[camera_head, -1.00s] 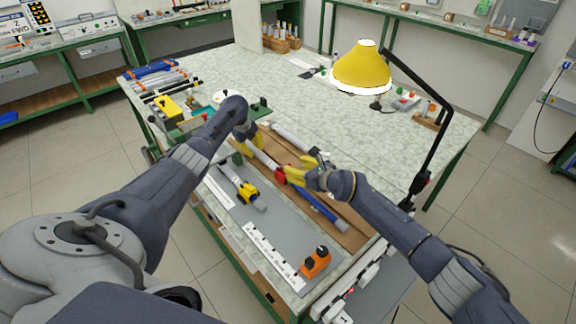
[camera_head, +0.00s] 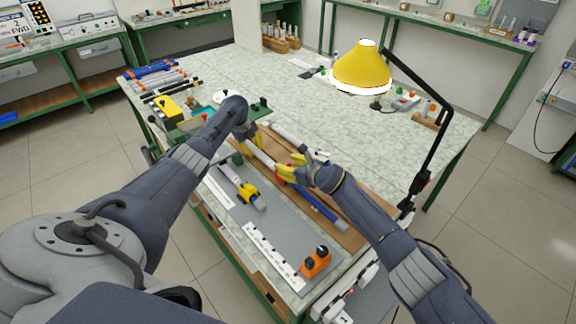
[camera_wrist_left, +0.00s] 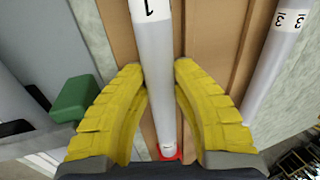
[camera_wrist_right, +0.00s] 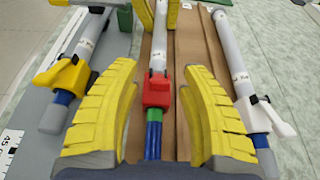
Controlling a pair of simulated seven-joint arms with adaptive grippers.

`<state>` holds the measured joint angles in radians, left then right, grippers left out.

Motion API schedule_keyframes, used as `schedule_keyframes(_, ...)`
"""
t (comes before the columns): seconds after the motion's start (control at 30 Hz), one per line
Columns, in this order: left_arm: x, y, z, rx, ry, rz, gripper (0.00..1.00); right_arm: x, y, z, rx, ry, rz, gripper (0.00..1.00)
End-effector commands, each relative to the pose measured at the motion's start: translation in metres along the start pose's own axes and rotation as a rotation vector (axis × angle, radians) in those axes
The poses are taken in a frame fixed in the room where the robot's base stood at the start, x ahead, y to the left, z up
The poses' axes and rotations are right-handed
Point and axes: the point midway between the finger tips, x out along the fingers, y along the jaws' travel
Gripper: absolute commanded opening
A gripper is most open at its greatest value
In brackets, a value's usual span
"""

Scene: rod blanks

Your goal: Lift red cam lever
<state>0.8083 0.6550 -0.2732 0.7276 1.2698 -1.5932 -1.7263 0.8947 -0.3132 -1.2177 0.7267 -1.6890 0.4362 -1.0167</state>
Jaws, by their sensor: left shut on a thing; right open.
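The red cam lever (camera_wrist_right: 157,90) sits in the right wrist view on the middle pole, where a grey tube (camera_wrist_right: 159,45) meets a blue and green section (camera_wrist_right: 153,135). In the head view only a bit of the red lever (camera_head: 281,178) shows beside my right gripper. My right gripper (camera_wrist_right: 158,80) is open, its yellow fingers on either side of the lever, apart from it; it also shows in the head view (camera_head: 287,168). My left gripper (camera_wrist_left: 160,85) is shut on the grey tube (camera_wrist_left: 155,55) marked 1, farther up the same pole; it also shows in the head view (camera_head: 254,143).
A pole with a yellow lever (camera_wrist_right: 62,75) lies to the left, and one with a white lever (camera_wrist_right: 262,118) to the right. A green block (camera_wrist_left: 76,98) stands beside my left gripper. An orange device (camera_head: 316,262) is at the front edge. A yellow lamp (camera_head: 362,68) stands behind.

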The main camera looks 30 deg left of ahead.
Motion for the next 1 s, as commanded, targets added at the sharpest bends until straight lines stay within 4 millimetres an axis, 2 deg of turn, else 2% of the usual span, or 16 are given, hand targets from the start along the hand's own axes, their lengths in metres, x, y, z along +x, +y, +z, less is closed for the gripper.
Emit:
schedule_keyframes(0.17, -0.0001, -0.0002, 0.0, 0.0, 0.0, 0.0, 0.0, 0.0, 0.0002, 0.0001, 0.0, 0.0, 0.0, 0.44)
schedule_keyframes(0.53, -0.0001, -0.0002, 0.0, 0.0, 0.0, 0.0, 0.0, 0.0, 0.0002, 0.0002, 0.0, 0.0, 0.0, 0.01)
schedule_keyframes(1.0, 0.0002, -0.0005, -0.0007, 0.001, 0.001, -0.001, 0.0, 0.0031, 0.0028, 0.0076, -0.007, 0.054, 0.01, 0.0)
